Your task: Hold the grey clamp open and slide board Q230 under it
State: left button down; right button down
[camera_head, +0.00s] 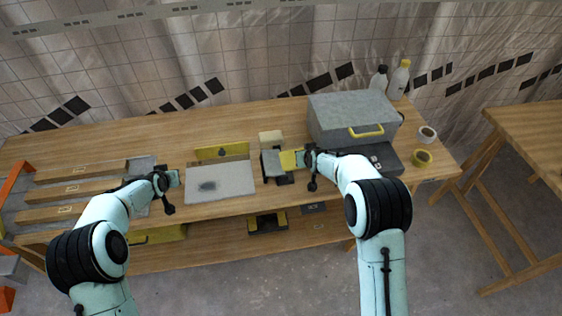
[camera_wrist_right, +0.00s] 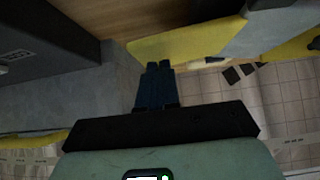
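The grey clamp (camera_head: 272,164) stands right of centre on the bench, with a yellow lever (camera_head: 290,160) on its right side. My right gripper (camera_head: 308,158) is at that lever. In the right wrist view its dark fingers (camera_wrist_right: 157,72) are close together, their tips at the edge of a yellow plate (camera_wrist_right: 190,42); I cannot tell whether they grip it. My left gripper (camera_head: 176,178) is by the left edge of a pale grey panel (camera_head: 225,180) with a dark smudge; its fingers are too small to judge. Several labels show on wooden boards (camera_head: 85,188) at left, but Q230 is unreadable.
A grey box with a yellow handle (camera_head: 340,112) stands right of the clamp. A yellow bracket (camera_head: 222,152) stands behind the panel. Another table (camera_head: 530,125) is at far right.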

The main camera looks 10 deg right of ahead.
aim_at(178, 190)
jog(key=shift+s+a+f, duration=0.1)
jog(key=shift+a+f, duration=0.05)
jog(key=shift+f, duration=0.85)
pick_arm(q)
jog(key=shift+f, duration=0.15)
jog(key=shift+f, duration=2.45)
pick_arm(e)
jog(key=shift+s, duration=0.1)
pick_arm(q)
jog(key=shift+d, duration=0.1)
